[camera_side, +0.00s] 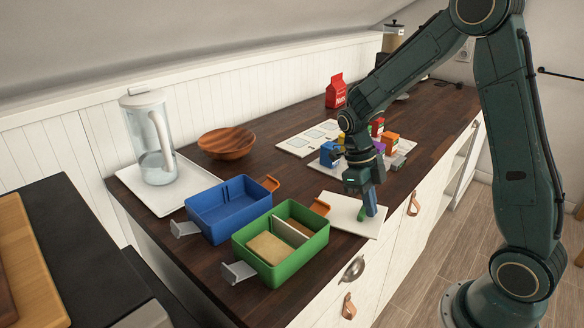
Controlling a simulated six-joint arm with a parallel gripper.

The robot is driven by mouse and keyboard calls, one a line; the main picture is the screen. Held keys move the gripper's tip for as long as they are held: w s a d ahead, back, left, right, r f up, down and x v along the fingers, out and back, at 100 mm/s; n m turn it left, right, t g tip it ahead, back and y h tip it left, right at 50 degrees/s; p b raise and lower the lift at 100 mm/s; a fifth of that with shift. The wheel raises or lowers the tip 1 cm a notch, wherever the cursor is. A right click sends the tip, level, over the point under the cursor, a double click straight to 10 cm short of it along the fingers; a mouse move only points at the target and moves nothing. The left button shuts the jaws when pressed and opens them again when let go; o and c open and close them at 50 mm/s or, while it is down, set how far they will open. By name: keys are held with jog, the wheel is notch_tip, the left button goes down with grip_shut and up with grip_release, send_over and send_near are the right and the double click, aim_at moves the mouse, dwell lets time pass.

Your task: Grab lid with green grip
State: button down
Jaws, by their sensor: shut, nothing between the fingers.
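A flat white lid (339,211) lies on the dark wooden counter, right of the green box. A small green grip (361,214) stands up from it, partly hidden by my gripper. My gripper (370,207) points down over the lid, with its fingers shut and nothing held. Its fingertips are close beside the green grip; I cannot tell whether they touch it.
The open green box (262,275) holds a divider and a tan block. An open blue box (215,222) stands behind it. Several small coloured cartons (391,140) stand close behind my gripper. A wooden bowl (227,153) and glass jug (150,140) are farther back.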

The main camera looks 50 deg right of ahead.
aim_at(387, 210)
jog(key=shift+s, duration=0.2)
notch_tip(387, 210, up, 10)
jog(key=shift+s+f, duration=0.15)
jog(key=shift+f, duration=0.1)
dwell(0.9)
jog(key=w+m, duration=0.5)
jog(key=m, duration=1.2)
jog(key=w+m+t, duration=0.1)
jog(key=w+m, duration=0.5)
jog(key=m, duration=1.2)
jog(key=shift+w+a+r, duration=0.2)
jog(key=shift+w+r, duration=0.05)
jog(key=shift+r, duration=0.1)
